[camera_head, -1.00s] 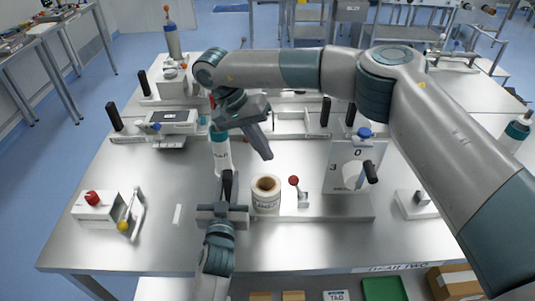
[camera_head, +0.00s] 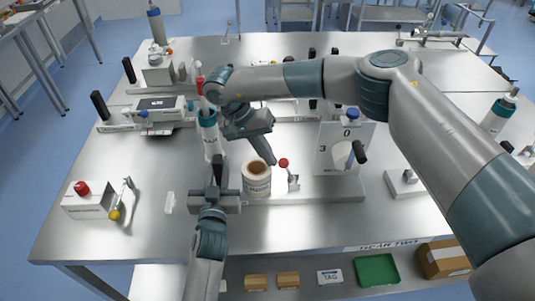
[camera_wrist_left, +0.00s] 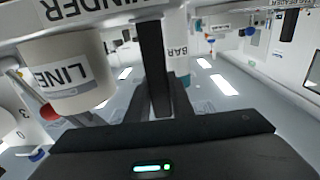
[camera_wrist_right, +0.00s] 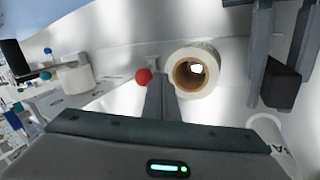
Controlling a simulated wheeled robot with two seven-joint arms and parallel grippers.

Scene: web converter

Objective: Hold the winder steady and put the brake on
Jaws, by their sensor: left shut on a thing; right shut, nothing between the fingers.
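The winder (camera_head: 310,195) is a flat metal base with a white labelled roll (camera_head: 257,178) standing on it. Beside the roll is a brake lever with a red ball (camera_head: 284,163); it leans slightly and also shows in the right wrist view (camera_wrist_right: 143,76). My left gripper (camera_head: 217,182) is shut on a black upright handle (camera_wrist_left: 155,70) at the winder's left end. My right gripper (camera_head: 271,160) is shut and empty, pointing down above the base between roll and red ball. The roll's open core shows beside its fingers in the right wrist view (camera_wrist_right: 194,72).
A panel with a crank and blue knob (camera_head: 345,148) stands on the base's right part. A bottle (camera_head: 209,135) stands behind my left gripper. A box with a red button (camera_head: 85,195) is at the left. My right arm crosses above the table's right half.

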